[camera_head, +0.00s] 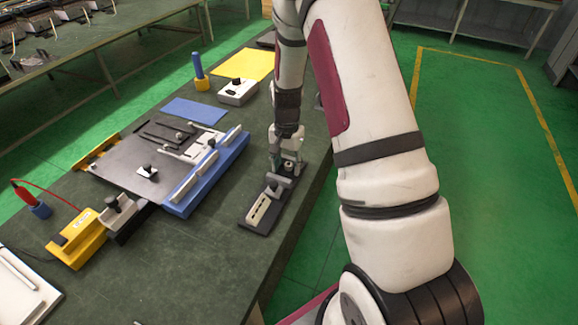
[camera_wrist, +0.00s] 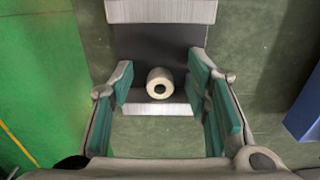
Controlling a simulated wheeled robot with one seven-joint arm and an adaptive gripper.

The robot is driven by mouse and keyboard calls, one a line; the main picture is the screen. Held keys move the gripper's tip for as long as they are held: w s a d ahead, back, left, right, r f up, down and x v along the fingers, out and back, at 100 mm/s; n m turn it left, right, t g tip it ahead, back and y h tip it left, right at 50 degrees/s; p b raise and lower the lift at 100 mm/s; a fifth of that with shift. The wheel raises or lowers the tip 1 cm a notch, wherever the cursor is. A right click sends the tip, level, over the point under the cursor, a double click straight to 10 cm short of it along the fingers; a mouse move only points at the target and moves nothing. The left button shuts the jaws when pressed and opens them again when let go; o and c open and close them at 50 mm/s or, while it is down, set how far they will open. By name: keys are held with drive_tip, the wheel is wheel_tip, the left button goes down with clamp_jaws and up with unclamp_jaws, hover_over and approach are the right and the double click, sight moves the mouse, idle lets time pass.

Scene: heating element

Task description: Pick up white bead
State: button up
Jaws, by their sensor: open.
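The white bead (camera_wrist: 159,80) is a short off-white cylinder with a dark hole, seen in the wrist view. It sits over a dark holder plate (camera_wrist: 139,45), between two pale blocks. My gripper (camera_wrist: 162,88) is open, with its teal finger pads on either side of the bead and visible gaps to both. In the head view my gripper (camera_head: 285,155) points down over the far part of the dark holder (camera_head: 248,220), near the bench's right edge. The bead cannot be made out clearly there.
A pale slotted block (camera_head: 259,209) lies on the holder's near part. A blue fixture (camera_head: 205,178) and a black plate (camera_head: 125,165) stand to the left. A yellow block (camera_head: 78,240) is at the near left. The bench front (camera_head: 195,265) is clear.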

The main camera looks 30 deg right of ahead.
drive_tip(key=shift+c, duration=0.4)
drive_tip(key=c, duration=0.9)
drive_tip(key=shift+r, duration=0.1)
drive_tip(key=shift+c, duration=0.2)
